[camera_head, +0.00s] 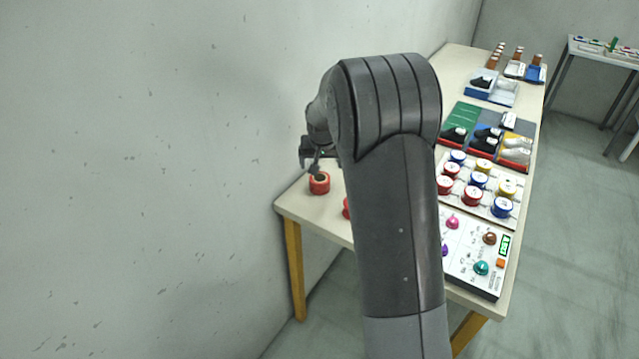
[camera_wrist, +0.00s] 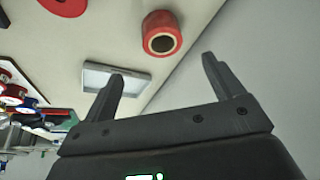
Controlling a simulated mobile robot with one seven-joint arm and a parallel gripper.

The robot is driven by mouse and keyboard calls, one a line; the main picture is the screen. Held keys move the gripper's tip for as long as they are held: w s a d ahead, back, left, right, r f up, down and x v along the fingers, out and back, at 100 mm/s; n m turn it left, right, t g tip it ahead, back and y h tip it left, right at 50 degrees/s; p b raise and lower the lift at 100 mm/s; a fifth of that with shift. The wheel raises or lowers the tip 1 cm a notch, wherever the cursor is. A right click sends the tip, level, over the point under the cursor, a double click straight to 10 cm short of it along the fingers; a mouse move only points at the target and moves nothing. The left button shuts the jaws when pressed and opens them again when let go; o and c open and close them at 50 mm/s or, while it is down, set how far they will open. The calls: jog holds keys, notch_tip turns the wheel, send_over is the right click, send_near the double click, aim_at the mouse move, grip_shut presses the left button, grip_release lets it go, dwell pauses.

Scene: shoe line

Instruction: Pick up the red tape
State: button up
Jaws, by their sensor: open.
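A red tape roll (camera_head: 319,184) stands near the left end of the long table in the head view. The same roll probably shows in the wrist view as a red roll (camera_wrist: 160,33) with a dark hole, beyond my fingertips. A second red piece (camera_head: 346,208) is mostly hidden behind my arm; a red round thing (camera_wrist: 66,4) is cut off at the top of the wrist view. My gripper (camera_wrist: 163,68) is open and empty, its two fingers apart. In the head view my gripper (camera_head: 316,160) is just above the roll, partly hidden by my wrist.
The table (camera_head: 296,201) runs along the wall. A tray of red, blue and yellow rolls (camera_head: 478,188), a panel with coloured knobs (camera_head: 470,262) and shoe trays (camera_head: 487,138) stand to the right. A pale flat tray (camera_wrist: 135,83) lies near my left finger.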

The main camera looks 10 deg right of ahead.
aim_at(320, 179)
jog(key=x, duration=1.1)
jog(key=shift+a+f, duration=0.15)
jog(key=shift+f, duration=0.05)
jog(key=c, duration=1.1)
